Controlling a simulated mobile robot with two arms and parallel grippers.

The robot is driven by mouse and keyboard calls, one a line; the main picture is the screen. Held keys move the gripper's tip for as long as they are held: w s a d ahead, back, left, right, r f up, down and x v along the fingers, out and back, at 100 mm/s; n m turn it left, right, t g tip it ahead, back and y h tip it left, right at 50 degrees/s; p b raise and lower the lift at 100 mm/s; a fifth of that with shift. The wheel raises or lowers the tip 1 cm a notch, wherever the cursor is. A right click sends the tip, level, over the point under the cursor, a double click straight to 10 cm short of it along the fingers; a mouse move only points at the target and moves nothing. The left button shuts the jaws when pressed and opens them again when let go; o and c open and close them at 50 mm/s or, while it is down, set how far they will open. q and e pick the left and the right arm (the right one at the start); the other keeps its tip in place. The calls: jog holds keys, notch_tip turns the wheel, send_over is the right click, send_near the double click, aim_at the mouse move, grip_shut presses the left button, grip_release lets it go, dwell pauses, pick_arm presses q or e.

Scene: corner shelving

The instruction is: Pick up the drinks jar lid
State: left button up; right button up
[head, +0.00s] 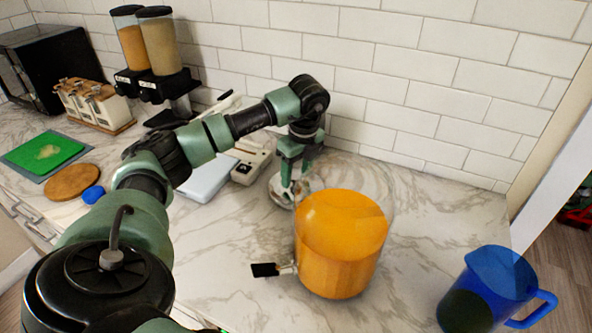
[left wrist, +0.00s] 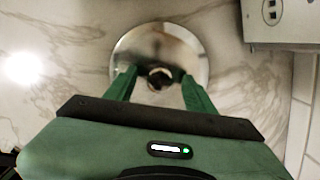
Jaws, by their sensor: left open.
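The drinks jar lid (left wrist: 185,45) is a shiny round metal disc with a dark round knob, lying on the marble counter. In the head view the lid (head: 276,199) is partly hidden behind my gripper and the jar. My left gripper (left wrist: 158,77) is open above the lid, pointing down, with one finger on each side of the knob. In the head view my left gripper (head: 289,190) is just behind and left of the drinks jar (head: 340,245), a clear jar of orange drink without its lid on. I cannot tell whether the fingers touch the lid. My right gripper is not in view.
The jar's tap (head: 270,269) sticks out to the left. A blue jug (head: 495,285) stands at the right front. A pale box-shaped device (head: 250,163) is close to the gripper's left. The tiled wall (head: 420,90) is close behind. The counter before the jar is clear.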

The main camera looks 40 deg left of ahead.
pick_arm(q)
grip_shut()
dwell(1.3)
